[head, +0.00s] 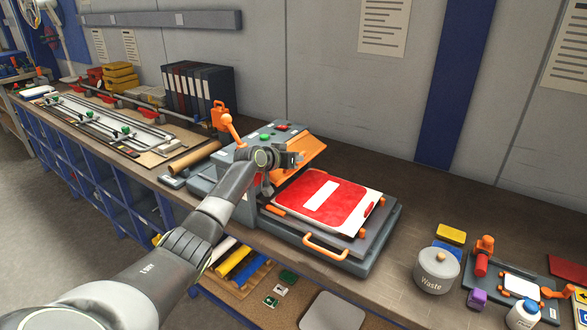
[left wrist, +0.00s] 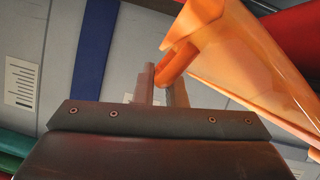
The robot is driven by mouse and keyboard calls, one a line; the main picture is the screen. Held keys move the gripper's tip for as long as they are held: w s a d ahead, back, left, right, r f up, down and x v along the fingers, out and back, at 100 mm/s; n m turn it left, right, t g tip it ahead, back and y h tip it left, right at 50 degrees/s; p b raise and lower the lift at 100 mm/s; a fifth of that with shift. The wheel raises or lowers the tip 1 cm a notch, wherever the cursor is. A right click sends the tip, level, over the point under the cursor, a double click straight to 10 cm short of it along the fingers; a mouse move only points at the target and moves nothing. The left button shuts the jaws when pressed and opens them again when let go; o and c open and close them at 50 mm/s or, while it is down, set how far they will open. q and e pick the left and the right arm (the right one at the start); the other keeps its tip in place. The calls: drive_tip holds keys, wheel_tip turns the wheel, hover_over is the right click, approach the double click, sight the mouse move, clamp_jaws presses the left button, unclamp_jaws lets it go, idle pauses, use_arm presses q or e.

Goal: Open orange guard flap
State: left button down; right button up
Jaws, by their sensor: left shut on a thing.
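The orange guard flap (head: 308,149) is on the grey press-like machine (head: 212,182), tilted above the machine's front tray. My left gripper (head: 294,159) is at the flap's near side. In the left wrist view, the fingers (left wrist: 164,84) are shut on a rounded orange handle (left wrist: 180,63) that joins the large translucent orange flap (left wrist: 240,50). In the head view the wrist hides part of the flap and the grip itself. My right gripper is in neither view.
A red sign with a white bar (head: 328,197) lies on the tray, which has an orange front handle (head: 325,248). An orange lever (head: 230,128) stands behind my left arm. A waste tin (head: 437,270) stands to the right.

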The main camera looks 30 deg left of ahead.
use_arm(q)
drive_tip(key=shift+a+r+n+h+b, duration=0.2)
drive_tip(key=shift+r+n+h+b, duration=0.2)
drive_tip(key=shift+r+n+b, duration=0.15)
drive_tip(key=shift+a+r+n+h+b, duration=0.15)
drive_tip(key=shift+r+n+h+b, duration=0.3)
drive_tip(key=shift+r+b, duration=0.1)
drive_tip(key=shift+w+a+r+n+h+b, duration=0.1)
drive_tip(key=shift+a+r+n+h+b, duration=0.1)
drive_tip(key=shift+r+n+b, duration=0.15)
drive_tip(key=shift+a+r+n+h+b, duration=0.15)
drive_tip(key=shift+r+n+b, duration=0.1)
drive_tip(key=shift+r+n, duration=0.15)
drive_tip(key=c, duration=1.5)
unclamp_jaws()
drive_tip(key=shift+f+b+v, duration=0.15)
drive_tip(key=shift+b+v, duration=0.95)
drive_tip(key=shift+v, duration=3.25)
drive_tip(key=shift+f+b+v, duration=0.15)
drive_tip(key=shift+b+v, duration=0.95)
drive_tip(key=shift+v, duration=3.25)
